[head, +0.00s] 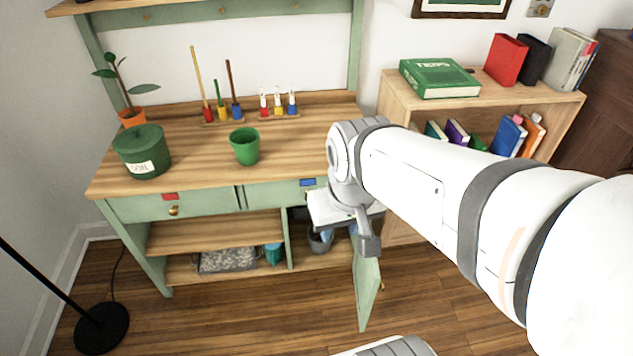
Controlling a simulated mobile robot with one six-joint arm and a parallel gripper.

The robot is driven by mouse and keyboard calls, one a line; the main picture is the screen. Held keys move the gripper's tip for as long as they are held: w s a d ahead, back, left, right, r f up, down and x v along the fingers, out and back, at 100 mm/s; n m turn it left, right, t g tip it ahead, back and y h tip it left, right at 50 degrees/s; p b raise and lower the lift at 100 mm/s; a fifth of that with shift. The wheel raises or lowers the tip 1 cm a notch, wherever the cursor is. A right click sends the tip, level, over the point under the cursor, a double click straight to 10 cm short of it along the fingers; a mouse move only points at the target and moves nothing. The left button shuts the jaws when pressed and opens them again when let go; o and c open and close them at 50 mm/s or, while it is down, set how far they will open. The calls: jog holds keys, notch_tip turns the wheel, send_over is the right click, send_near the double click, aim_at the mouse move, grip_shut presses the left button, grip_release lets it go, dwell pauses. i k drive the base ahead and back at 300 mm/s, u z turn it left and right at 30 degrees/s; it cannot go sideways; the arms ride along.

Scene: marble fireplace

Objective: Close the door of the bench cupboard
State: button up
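The green bench (170,207) has a wooden top and stands against the wall. Its cupboard (300,222) is the lower right compartment, partly hidden by my arm. The cupboard door (367,290) is a pale green panel standing open, swung out from the right side of the bench toward me. A small brass knob (382,285) shows at its right face. My gripper (369,245) is just above the door's top edge; I cannot tell whether it touches.
A green pot (245,147) and a lidded green tin (142,152) stand on the bench top. A bookcase (398,112) is at the right, a black lamp base (102,328) at lower left. Floor in front is clear.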

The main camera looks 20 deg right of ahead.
aim_at(366, 272)
jog(key=u, duration=2.35)
jog(key=k, duration=1.95)
jog(key=z, duration=1.5)
jog(key=i, duration=0.95)
jog(key=z, duration=0.1)
